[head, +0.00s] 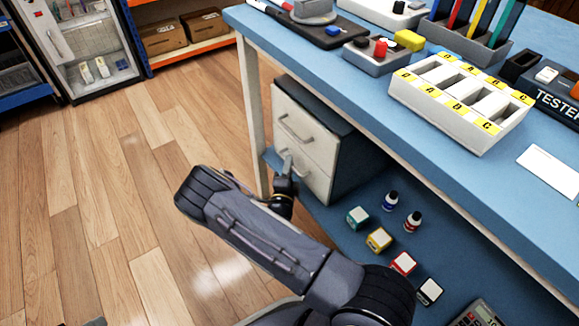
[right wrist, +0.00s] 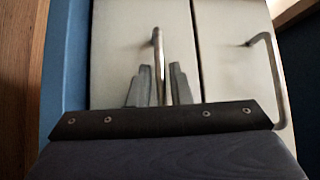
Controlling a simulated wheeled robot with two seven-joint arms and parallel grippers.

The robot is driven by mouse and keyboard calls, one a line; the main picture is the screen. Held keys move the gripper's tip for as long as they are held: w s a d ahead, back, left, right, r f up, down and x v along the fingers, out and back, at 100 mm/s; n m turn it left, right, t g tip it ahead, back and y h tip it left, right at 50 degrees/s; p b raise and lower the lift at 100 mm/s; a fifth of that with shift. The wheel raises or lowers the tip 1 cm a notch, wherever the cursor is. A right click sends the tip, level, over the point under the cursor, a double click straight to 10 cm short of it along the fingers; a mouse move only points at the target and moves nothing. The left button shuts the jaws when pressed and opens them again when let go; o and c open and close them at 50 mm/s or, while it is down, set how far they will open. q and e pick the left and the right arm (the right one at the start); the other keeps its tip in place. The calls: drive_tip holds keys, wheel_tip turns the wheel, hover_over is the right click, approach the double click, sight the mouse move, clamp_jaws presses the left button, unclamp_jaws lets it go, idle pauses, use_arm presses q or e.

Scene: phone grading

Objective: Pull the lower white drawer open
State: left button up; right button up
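A cabinet with two white drawers stands under the blue table in the head view. The upper drawer (head: 310,119) and the lower white drawer (head: 318,181) look flush with each other. My right gripper (head: 287,163) is at the lower drawer's front and hides part of its handle. In the right wrist view the lower drawer (right wrist: 115,50) is on the left, and its metal handle (right wrist: 157,50) runs between the two fingers of my right gripper (right wrist: 160,83). The fingers sit close on both sides of the handle. My left gripper is out of view.
The table leg (head: 251,115) stands just left of the cabinet. Small boxes and bottles (head: 391,201) lie on the lower blue shelf to the right. The upper drawer's handle (right wrist: 270,75) is beside my gripper. The wooden floor (head: 150,160) in front of the drawers is clear.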

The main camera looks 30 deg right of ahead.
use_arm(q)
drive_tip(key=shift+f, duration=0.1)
use_arm(e)
drive_tip(key=shift+w+d+r, duration=0.1)
drive_tip(key=shift+w+d, duration=0.15)
clamp_jaws()
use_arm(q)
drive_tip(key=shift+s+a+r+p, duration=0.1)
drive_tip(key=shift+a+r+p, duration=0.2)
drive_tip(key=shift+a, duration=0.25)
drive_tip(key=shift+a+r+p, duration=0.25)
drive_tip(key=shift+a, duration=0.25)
use_arm(e)
drive_tip(key=s+a, duration=0.2)
drive_tip(key=a, duration=2.3)
drive_tip(key=shift+a, duration=0.1)
